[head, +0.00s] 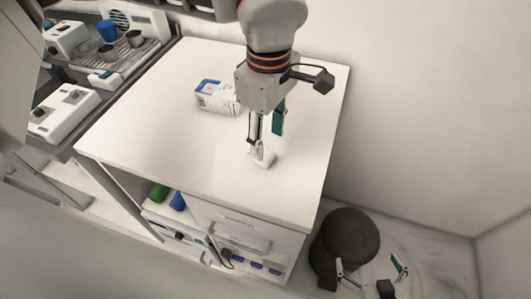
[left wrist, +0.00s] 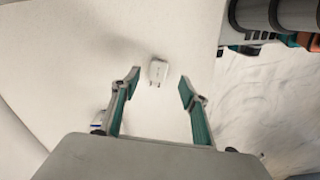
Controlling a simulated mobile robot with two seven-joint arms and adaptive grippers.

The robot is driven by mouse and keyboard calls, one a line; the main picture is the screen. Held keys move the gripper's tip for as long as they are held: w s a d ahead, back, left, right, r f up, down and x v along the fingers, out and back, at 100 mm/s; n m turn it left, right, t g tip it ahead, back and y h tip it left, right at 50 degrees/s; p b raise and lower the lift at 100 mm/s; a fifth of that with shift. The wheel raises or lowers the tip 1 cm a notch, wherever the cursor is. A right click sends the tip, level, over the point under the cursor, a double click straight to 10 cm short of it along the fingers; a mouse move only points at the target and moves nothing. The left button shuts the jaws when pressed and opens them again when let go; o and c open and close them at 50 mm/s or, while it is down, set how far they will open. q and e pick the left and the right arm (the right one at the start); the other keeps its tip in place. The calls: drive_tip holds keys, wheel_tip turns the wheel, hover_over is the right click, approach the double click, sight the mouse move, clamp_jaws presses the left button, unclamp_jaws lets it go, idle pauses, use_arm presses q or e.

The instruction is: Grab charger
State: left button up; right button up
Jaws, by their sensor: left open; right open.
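A small white charger (head: 263,159) lies on the white tabletop (head: 160,130). In the left wrist view the charger (left wrist: 158,71) appears between and slightly beyond my fingertips, with a gap on both sides. My left gripper (head: 262,145) points down over the table at the charger and is open with nothing held. The left gripper also shows in its wrist view (left wrist: 159,82), its two green-padded fingers spread apart. I cannot tell its exact height above the charger. My right gripper (head: 370,264) is low at the lower right, beyond the table's side, open and empty.
A white box with blue and orange print (head: 217,97) stands on the table left of my left gripper. A coffee machine tray with cups (head: 120,52) is at the upper left. Shelves below hold green (head: 158,192) and blue items. The table's left part is clear.

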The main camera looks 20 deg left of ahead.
use_arm(q)
drive_tip(key=shift+w+a+f+p, duration=0.1)
drive_tip(key=shift+a+f, duration=0.05)
drive_tip(key=shift+f, duration=0.9)
drive_tip(key=shift+w+a+f+p, duration=0.1)
drive_tip(key=shift+a+f, duration=0.05)
drive_tip(key=shift+f, duration=0.9)
drive_tip(key=shift+w+a+f+p, duration=0.1)
drive_tip(key=shift+a+f, duration=0.05)
drive_tip(key=shift+f, duration=0.9)
drive_tip(key=c, duration=1.1)
